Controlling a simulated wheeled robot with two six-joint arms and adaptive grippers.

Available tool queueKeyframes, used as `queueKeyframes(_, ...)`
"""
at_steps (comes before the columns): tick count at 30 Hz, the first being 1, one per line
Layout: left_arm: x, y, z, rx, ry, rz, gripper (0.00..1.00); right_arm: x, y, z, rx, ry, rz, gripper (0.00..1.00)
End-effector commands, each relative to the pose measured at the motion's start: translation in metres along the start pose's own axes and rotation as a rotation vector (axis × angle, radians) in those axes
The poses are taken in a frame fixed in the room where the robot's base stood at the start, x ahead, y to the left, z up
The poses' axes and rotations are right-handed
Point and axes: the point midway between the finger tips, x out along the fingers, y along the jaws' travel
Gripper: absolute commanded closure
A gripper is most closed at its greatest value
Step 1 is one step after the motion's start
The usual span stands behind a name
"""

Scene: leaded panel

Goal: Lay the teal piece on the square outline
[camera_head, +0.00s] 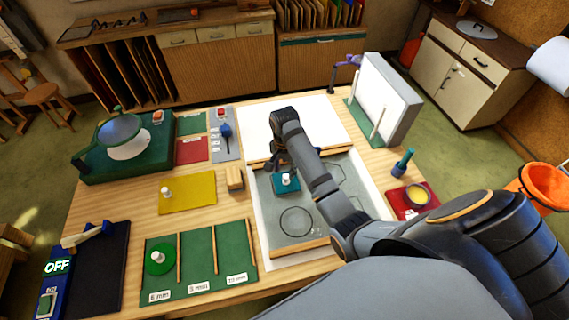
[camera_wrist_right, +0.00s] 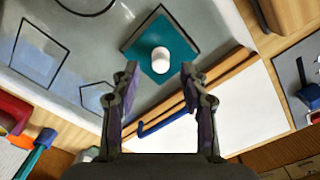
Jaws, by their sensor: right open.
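The teal piece (camera_head: 290,188) with a white knob lies on the grey panel (camera_head: 262,215); in the right wrist view it is a flat teal square (camera_wrist_right: 147,62). Dark outline edges and a grey margin show around it there, so it appears to lie over the square outline (camera_wrist_right: 159,8), slightly off its edges. My right gripper (camera_head: 284,164) is above and just behind the piece. My left gripper is out of view.
The panel also has a circle outline (camera_head: 296,222) and angular outlines. Wooden strips edge it. A blue bent rod (camera_wrist_right: 165,122) shows between the fingers in the wrist view. A green tray (camera_head: 200,265), yellow sheet (camera_head: 195,203) and red mat (camera_head: 398,209) stand around it.

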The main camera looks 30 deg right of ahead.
Motion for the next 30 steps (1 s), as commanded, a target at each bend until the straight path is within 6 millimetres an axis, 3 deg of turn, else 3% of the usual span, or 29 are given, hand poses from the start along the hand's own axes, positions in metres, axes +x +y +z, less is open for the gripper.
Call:
queueKeyframes(5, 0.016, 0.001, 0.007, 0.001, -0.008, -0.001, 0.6, -0.036, 0.0, -0.001, 0.001, 0.004, -0.002, 0.56)
queueKeyframes(6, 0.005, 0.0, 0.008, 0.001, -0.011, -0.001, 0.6, -0.051, 0.0, -0.001, 0.001, 0.003, -0.001, 0.56)
queueKeyframes(9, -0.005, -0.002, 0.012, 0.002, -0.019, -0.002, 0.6, -0.062, 0.0, -0.001, 0.001, 0.001, 0.001, 0.56)
queueKeyframes(30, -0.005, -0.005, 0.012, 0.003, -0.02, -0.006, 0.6, -0.063, 0.0, 0.0, 0.0, 0.0, 0.002, 0.56)
